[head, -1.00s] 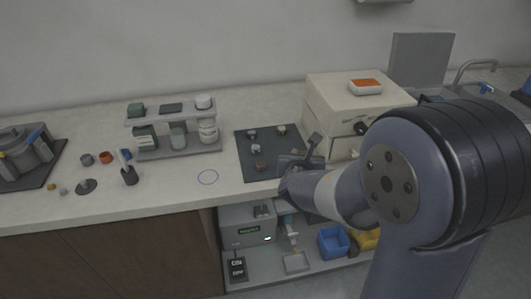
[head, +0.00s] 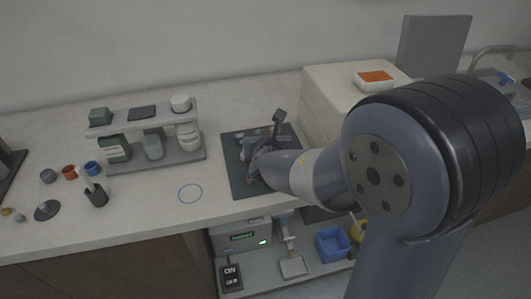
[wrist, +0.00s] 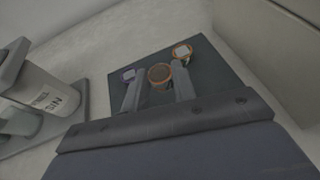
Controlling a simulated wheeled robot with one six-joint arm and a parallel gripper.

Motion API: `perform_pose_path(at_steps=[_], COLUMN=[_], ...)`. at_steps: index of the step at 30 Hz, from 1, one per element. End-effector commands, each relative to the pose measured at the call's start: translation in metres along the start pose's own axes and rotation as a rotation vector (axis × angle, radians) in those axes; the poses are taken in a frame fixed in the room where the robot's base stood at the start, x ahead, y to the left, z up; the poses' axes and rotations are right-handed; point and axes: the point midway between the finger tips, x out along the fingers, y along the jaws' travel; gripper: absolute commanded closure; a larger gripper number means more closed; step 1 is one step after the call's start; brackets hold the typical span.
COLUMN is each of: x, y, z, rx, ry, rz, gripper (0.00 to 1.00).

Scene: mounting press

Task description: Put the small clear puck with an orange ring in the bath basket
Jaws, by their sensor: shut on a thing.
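My gripper (wrist: 157,82) is low over the dark mat (wrist: 222,72) and shut on a small round puck (wrist: 159,76) with an orange-brown rim and a dull grey-brown centre. The puck sits between the fingertips; whether it touches the mat I cannot tell. A second puck (wrist: 182,52) with an orange ring and pale centre lies just beyond the right finger. A pale violet-grey piece (wrist: 128,74) is by the left finger's tip. In the head view, my gripper (head: 260,150) partly hides the pieces on the mat (head: 240,186). I cannot make out a bath basket with certainty.
A two-level rack (head: 150,122) with jars stands left of the mat. A cream box (head: 325,100) with an orange-topped tray (head: 375,78) stands right. Below are a grey machine (head: 238,240), a blue bin (head: 332,243) and a small tray (head: 293,267). The blue-circled counter spot (head: 190,193) is clear.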

Motion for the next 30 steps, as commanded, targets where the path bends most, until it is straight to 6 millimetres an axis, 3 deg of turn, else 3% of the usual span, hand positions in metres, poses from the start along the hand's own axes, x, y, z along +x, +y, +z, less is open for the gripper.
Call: perform_pose_path(at_steps=[1,13,28,29,30], x=[0.006,0.023,0.027,0.026,0.026], y=[0.0,0.0,0.0,0.0,0.0], z=[-0.013,-0.056,-0.064,-0.062,-0.062], rx=[-0.003,-0.001,0.002,0.002,0.002], ry=[0.003,0.003,-0.002,-0.002,-0.001], rz=[-0.001,-0.001,0.0,0.0,0.0], gripper=[0.96,0.96,0.96,0.72,0.69])
